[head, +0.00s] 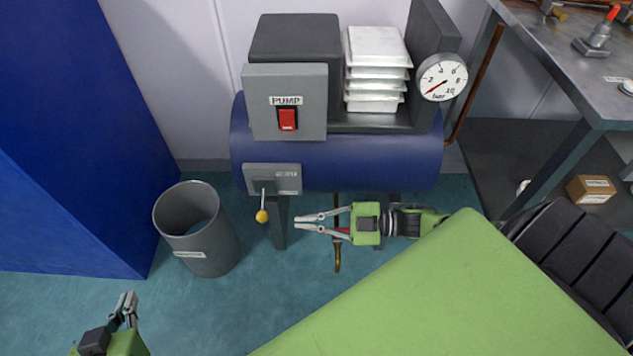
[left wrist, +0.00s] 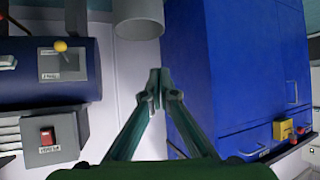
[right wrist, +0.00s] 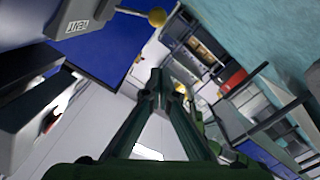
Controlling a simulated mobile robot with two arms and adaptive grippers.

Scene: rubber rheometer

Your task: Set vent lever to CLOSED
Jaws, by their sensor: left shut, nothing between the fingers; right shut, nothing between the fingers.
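The vent lever (head: 262,197) hangs down from a grey plate (head: 287,179) on the front of the blue tank, with a yellow ball knob (head: 262,216) at its end. My right gripper (head: 297,222) is shut and empty, just right of the knob and apart from it. In the right wrist view the knob (right wrist: 157,17) is above the fingertips (right wrist: 161,78), near the VENT plate (right wrist: 85,20). The plate's position markings are too small to read. My left gripper (head: 127,299) is shut and empty at the lower left, far from the lever; the knob also shows in the left wrist view (left wrist: 61,46).
The blue tank (head: 340,160) carries a pump box with a red switch (head: 288,119) and a gauge (head: 442,77). A grey bin (head: 195,240) stands left of the lever. A blue cabinet (head: 70,140) is further left. A steel bench (head: 570,60) stands at right.

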